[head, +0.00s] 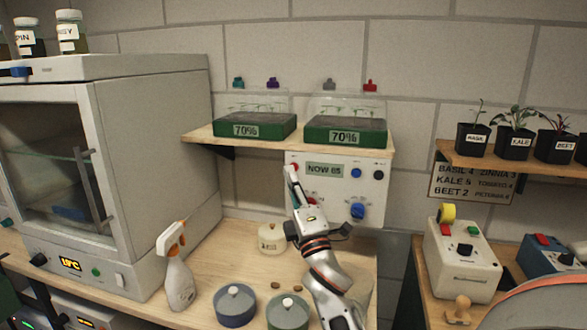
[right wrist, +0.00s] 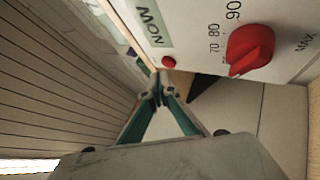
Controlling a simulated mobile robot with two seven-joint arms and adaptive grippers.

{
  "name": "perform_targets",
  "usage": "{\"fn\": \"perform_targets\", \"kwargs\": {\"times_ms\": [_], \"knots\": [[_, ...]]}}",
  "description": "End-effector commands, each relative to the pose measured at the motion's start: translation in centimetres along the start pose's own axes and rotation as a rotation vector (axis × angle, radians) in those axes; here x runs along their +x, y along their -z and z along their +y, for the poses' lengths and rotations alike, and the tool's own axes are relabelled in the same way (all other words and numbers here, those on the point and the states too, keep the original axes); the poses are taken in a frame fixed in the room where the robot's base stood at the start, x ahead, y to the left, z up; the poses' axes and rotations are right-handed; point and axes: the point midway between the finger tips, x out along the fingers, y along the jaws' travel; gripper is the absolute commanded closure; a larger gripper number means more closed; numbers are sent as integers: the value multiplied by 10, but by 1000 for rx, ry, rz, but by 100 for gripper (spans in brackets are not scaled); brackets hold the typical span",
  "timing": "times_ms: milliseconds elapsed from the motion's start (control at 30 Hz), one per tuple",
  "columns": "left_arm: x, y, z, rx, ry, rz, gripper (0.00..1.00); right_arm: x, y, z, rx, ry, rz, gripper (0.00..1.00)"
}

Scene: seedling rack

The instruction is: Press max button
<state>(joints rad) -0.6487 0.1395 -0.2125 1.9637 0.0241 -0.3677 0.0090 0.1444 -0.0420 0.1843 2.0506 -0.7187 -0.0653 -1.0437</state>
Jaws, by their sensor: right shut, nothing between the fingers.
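A white control panel (head: 335,167) with a "NOW 85" display (head: 324,170) is fixed on the wall below the shelf. A small round red button (right wrist: 168,62) sits by the display, and a red knob (right wrist: 250,48) with a 70-80-90 scale is beside it. A "MAX" label (right wrist: 305,42) is printed past the knob; which button it marks, I cannot tell. My right gripper (right wrist: 160,94) is shut and empty, its tips close to the small red button; contact is unclear. It also shows at the panel's left edge in the head view (head: 291,176). My left gripper is not in view.
Two green trays with clear lids (head: 255,126) (head: 345,132) stand on the shelf (head: 230,142) above. A spray bottle (head: 177,275) and several lidded pots (head: 236,304) stand on the bench below. An oven-like cabinet (head: 150,150) is at left, a yellow-topped box (head: 462,262) at right.

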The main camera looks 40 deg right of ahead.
Motion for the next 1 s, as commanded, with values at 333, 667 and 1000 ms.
{"fn": "perform_targets", "kwargs": {"times_ms": [333, 667, 1000], "knots": [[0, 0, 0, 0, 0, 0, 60, 6, -4, -3, 0, -1, 0, 100], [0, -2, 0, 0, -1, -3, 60, 6, -4, -4, 0, 0, 0, 100], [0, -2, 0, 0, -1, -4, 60, 8, -6, -6, 0, 0, 0, 100]]}}
